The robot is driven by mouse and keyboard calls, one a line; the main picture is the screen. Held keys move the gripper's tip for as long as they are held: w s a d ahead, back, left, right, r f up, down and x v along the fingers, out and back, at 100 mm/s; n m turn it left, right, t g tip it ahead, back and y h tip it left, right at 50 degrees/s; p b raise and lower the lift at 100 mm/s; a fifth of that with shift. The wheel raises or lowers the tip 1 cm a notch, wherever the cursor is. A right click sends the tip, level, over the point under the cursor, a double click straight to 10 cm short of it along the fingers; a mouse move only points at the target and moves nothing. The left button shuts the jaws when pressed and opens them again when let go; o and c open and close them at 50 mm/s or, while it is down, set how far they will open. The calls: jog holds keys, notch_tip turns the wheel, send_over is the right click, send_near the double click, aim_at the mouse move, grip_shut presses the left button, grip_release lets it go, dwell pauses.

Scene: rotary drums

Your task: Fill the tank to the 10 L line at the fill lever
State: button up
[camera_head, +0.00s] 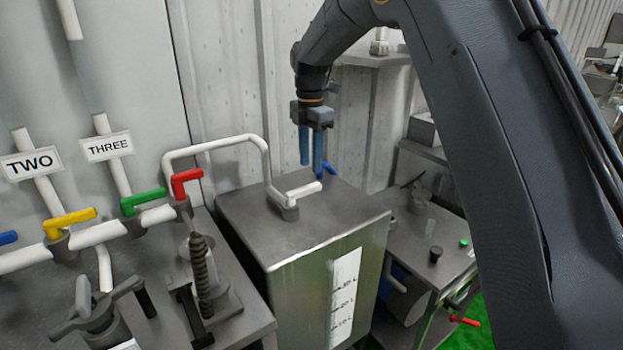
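The tank (305,240) is a grey metal box in the middle, with a white gauge strip (345,292) on its front. The strip has marks that seem to read 30 L, 20 L and 10 L from top to bottom. I see no clear liquid level on it. A white lever (304,190) sits on the tank's top, joined to a white pipe. A small blue handle (329,170) shows at the tank's far right corner. My gripper (311,168) points down over the back of the top, beside the blue handle. Its two blue fingers look apart and empty; contact with the handle cannot be told.
At left, a white pipe carries blue (8,238), yellow (70,218), green (143,200) and red (187,180) levers, with signs TWO (31,163) and THREE (106,147). A machine with a red handle (465,321) stands right of the tank. My arm crosses the right side.

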aim_at(311, 185)
notch_tip(311, 185, down, 7)
jog(key=shift+r+p, duration=0.1)
jog(key=shift+p, duration=0.95)
jog(key=shift+c, duration=0.4)
grip_shut()
